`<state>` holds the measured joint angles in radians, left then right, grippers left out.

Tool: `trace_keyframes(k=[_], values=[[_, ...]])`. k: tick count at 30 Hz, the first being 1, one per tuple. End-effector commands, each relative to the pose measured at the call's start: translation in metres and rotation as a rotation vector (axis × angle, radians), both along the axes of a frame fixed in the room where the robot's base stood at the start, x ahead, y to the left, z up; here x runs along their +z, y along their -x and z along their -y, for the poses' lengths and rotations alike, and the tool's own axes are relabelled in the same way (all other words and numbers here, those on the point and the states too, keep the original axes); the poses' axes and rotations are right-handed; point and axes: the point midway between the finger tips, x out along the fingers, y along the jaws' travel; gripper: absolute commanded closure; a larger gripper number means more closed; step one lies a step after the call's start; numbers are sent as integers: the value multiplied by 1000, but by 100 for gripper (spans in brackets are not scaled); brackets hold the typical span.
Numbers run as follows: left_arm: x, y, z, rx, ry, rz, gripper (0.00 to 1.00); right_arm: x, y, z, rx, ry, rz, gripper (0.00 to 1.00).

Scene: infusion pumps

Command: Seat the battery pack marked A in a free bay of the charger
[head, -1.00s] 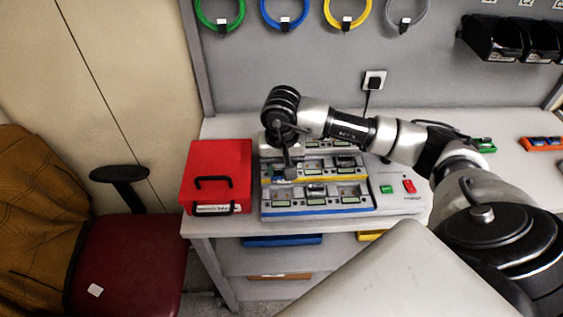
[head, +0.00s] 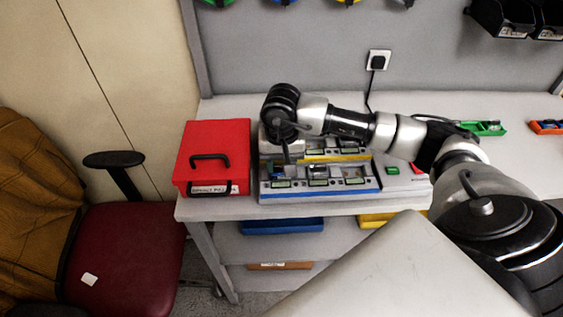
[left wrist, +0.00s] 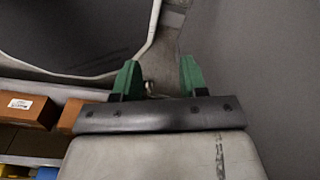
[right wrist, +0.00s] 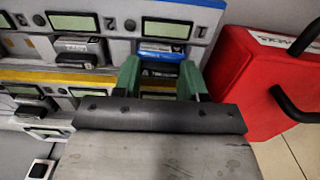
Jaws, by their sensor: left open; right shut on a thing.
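The charger (head: 322,193) stands on the bench, with a blue-edged front row, a yellow-edged row behind it and a further row partly hidden by my arm. My right gripper (head: 289,166) is low over its front left part. In the right wrist view the gripper (right wrist: 160,78) is shut on a battery pack with a blue end (right wrist: 160,52), at the bay under display 1 of the blue row. I cannot read its marking or tell whether it touches the bay. A grey pack (right wrist: 82,48) sits under display 2. My left gripper (left wrist: 155,78) is open and empty.
A red case (head: 213,160) stands close to the charger's left side. Green and red buttons are on the charger's right. A green tray (head: 484,128) and an orange tray (head: 547,127) lie farther right. A red chair (head: 120,245) is left.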

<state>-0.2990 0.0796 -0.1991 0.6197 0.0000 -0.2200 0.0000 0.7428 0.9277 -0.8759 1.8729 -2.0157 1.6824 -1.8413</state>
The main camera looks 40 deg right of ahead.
Motion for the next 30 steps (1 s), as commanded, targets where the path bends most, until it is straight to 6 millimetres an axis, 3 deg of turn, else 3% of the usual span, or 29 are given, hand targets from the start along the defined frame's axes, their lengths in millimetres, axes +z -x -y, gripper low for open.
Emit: trace_keyframes(k=[23,24,30], values=[[-7,1,1,-1,0,-2,57,-4,0,0,0,0,1,98],[-7,1,1,-1,0,-2,57,-4,0,0,0,0,1,57],[-6,1,1,-1,0,-2,57,-4,0,0,0,0,1,29]])
